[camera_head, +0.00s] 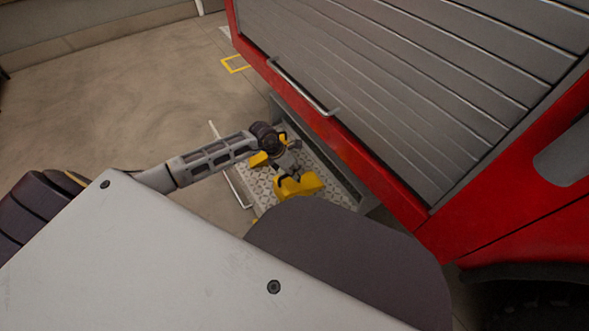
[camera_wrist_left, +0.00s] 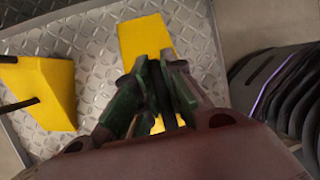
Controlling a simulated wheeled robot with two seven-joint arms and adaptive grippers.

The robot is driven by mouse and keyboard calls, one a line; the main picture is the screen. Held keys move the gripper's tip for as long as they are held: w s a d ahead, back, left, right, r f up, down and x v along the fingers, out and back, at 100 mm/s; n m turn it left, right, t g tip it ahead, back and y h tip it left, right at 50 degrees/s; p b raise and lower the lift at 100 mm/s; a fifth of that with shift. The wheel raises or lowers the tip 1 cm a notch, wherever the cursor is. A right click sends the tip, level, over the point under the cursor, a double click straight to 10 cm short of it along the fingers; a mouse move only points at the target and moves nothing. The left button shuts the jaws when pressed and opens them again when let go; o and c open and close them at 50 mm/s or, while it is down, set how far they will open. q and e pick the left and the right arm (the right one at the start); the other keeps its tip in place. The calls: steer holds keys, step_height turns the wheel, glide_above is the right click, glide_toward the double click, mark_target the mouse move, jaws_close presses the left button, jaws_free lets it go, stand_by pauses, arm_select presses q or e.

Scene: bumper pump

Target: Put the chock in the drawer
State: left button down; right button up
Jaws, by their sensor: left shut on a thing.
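A yellow chock (camera_head: 302,186) is at my left gripper (camera_head: 286,168) in the head view, over the near part of the open drawer (camera_head: 338,188). In the left wrist view the gripper (camera_wrist_left: 161,95) is shut, with its green-padded fingers close together on the chock (camera_wrist_left: 144,38), whose yellow body shows beyond and between them. The exact grip is hidden by the fingers. The drawer floor (camera_wrist_left: 95,65) is metal tread plate. Whether the chock touches it is unclear. My right gripper is not in view.
A second yellow chock (camera_wrist_left: 48,95) with black rods lies in the drawer; my arm partly covers it in the head view (camera_head: 259,159). The red vehicle with a grey shutter (camera_head: 420,80) rises beside the drawer. Open floor (camera_head: 110,110) lies left.

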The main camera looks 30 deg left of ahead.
mark_target(297, 183)
arm_select(q)
steer(key=shift+w+f, duration=0.15)
steer(key=shift+f, duration=0.4)
steer(key=shift+f+b, duration=1.35)
steer(key=shift+f, duration=1.05)
steer(key=c, duration=1.5)
jaws_free()
steer(key=shift+f, duration=0.15)
steer(key=shift+p+v, duration=2.45)
steer(key=shift+v, duration=3.65)
steer(key=shift+d, duration=0.15)
